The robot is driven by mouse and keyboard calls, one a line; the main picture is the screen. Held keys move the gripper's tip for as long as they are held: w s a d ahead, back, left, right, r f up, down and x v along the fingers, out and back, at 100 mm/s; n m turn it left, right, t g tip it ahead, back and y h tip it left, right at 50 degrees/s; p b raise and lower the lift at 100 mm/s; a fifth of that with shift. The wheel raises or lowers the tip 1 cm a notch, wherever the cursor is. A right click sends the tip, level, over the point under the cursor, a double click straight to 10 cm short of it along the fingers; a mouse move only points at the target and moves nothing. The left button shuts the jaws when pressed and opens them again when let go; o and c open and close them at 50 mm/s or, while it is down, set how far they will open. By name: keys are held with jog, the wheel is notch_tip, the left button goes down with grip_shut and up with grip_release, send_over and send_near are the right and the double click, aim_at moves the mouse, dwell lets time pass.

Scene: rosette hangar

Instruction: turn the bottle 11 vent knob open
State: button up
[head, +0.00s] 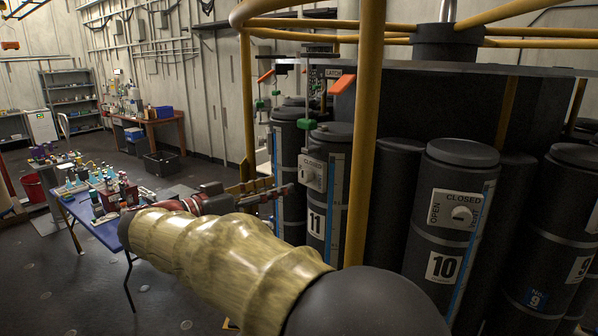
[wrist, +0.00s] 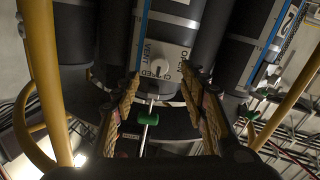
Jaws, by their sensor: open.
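Bottle 11 (head: 317,222) is a dark upright cylinder with a white number label and a blue strip, left of the yellow post in the head view. Its pale vent plate (head: 313,165) sits high on its front, with the vent knob (head: 308,176) on it. In the wrist view, a white vent knob (wrist: 160,69) shows on a plate lettered VENT and CLOSED; its exact setting is hard to read. My gripper (head: 288,189) is just left of bottle 11. In the wrist view, my gripper (wrist: 160,73) is open and empty, its fingers spread either side of the knob.
A yellow post (head: 366,130) stands close right of bottle 11. Bottle 10 (head: 437,297) stands further right. Orange handles (head: 342,84) hang above. A blue table (head: 100,229) with small items is at left.

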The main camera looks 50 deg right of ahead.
aim_at(303, 177)
jog(key=d, duration=0.2)
jog(key=s+d, duration=0.1)
jog(key=d, duration=0.4)
jog(key=shift+s+d+r+p, duration=0.15)
jog(key=shift+d+r+p, duration=0.1)
jog(key=shift+d+p, duration=0.15)
jog(key=c, duration=0.3)
jog(key=c, duration=0.7)
grip_shut()
